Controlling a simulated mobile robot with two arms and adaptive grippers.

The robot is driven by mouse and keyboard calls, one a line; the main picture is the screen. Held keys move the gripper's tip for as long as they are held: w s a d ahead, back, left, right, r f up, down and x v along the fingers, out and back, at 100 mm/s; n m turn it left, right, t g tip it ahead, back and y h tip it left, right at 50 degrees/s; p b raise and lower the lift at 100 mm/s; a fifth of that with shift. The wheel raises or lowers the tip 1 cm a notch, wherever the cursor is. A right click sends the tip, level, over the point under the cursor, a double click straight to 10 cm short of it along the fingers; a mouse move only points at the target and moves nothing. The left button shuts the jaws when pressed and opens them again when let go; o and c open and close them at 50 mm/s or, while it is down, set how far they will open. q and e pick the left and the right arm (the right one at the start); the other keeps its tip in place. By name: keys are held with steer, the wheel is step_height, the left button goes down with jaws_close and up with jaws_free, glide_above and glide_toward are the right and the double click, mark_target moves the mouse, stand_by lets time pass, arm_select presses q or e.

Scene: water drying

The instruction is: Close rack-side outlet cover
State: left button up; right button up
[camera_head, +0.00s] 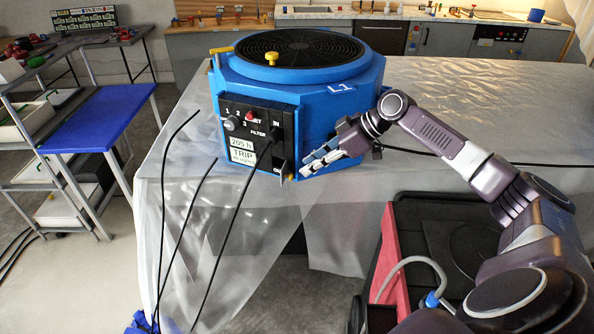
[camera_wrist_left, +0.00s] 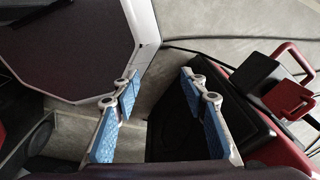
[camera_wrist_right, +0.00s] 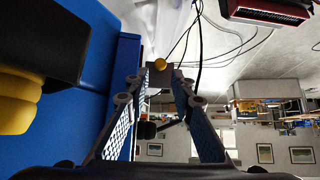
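A blue machine (camera_head: 300,100) with a black round grille on top stands on the plastic-covered table. Its black control panel (camera_head: 250,125) faces me, with a black outlet box (camera_head: 280,160) at its lower right. I cannot tell for sure which part is the outlet cover. My right gripper (camera_head: 305,165) is at the machine's right corner, beside the outlet box. In the right wrist view its fingers (camera_wrist_right: 164,82) are apart, with a small grey block and yellow knob (camera_wrist_right: 160,64) showing between or beyond the tips; contact is unclear. My left gripper (camera_wrist_left: 160,80) is open and empty.
Black cables (camera_head: 235,230) hang over the table's front. A rack with a blue shelf (camera_head: 90,128) stands at left. A black case (camera_head: 440,240) with a red edge stands at lower right.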

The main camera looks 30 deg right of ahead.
mark_target(292, 175)
steer(key=p+x, duration=0.1)
steer(key=x, duration=0.3)
steer(key=shift+w+a, duration=0.1)
steer(key=shift+w, duration=0.05)
steer(key=shift+w+a+f+p, duration=0.25)
steer(key=shift+a+f+p, duration=0.05)
steer(key=shift+f, duration=0.25)
jaws_close()
